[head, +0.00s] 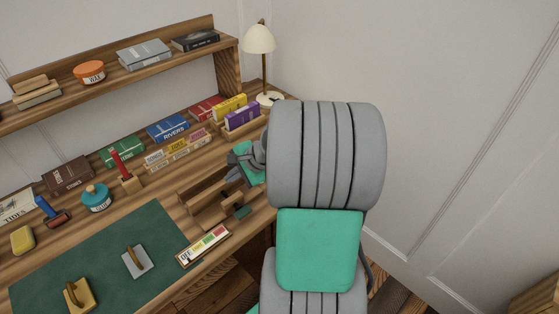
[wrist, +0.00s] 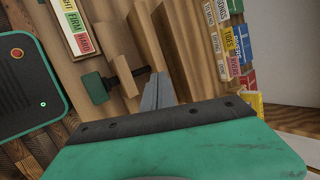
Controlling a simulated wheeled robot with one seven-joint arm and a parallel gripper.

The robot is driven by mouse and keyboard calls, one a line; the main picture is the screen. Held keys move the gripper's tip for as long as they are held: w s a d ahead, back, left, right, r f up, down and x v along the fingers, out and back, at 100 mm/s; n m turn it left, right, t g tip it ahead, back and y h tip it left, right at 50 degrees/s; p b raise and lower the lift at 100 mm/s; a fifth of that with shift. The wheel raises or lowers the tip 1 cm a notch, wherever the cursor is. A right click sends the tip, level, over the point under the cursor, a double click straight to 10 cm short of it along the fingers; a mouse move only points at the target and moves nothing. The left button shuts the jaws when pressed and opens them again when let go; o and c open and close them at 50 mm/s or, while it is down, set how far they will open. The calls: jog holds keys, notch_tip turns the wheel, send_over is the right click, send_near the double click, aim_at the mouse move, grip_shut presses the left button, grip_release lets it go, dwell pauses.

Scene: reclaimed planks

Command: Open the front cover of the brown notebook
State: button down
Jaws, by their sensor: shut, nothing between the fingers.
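The brown notebook (head: 68,175) lies on the bench at the back left in the head view, beside a green book. Its cover looks closed, though it is small and I cannot make out its edges well. It does not show in the wrist view. My gripper (head: 240,165) is at the right end of the bench, far to the right of the notebook, and is partly hidden by my arm. In the wrist view the grey fingers (wrist: 158,92) are together, with nothing between them, over a wooden rack.
The wooden rack (head: 215,207) holds a green-headed tool (wrist: 95,87). A labelled strip (head: 203,246) lies at the mat's corner. A shelf (head: 130,77) overhangs behind. The green mat (head: 105,250) has bare areas.

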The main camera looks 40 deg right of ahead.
jog(key=d+f+m+t, duration=0.1)
jog(key=d+m, duration=0.2)
jog(key=d, duration=0.1)
jog(key=s+d+f+m+t+b, duration=0.1)
jog(key=d+m, duration=0.3)
jog(key=d, duration=0.1)
jog(key=d+f+m+t, duration=0.2)
jog(key=d+m, duration=0.1)
jog(key=d, duration=0.1)
jog(key=shift+s+d+m+h, duration=0.2)
jog(key=shift+s+m+h, duration=0.1)
jog(key=shift+m, duration=0.1)
jog(key=s+d+m+t, duration=0.1)
jog(key=d+m, duration=0.1)
jog(key=s+d+m+t+h, duration=0.1)
jog(key=d+m, duration=0.1)
jog(key=d, duration=0.1)
jog(key=s+d+m+t+h, duration=0.1)
jog(key=d+m, duration=0.1)
jog(key=shift+s+d+f+m+b, duration=0.15)
jog(key=shift+s+d+m+b, duration=0.15)
jog(key=shift+m+b, duration=0.1)
jog(key=x, duration=0.9)
jog(key=shift+w+a+f, duration=0.1)
jog(key=shift+w, duration=0.3)
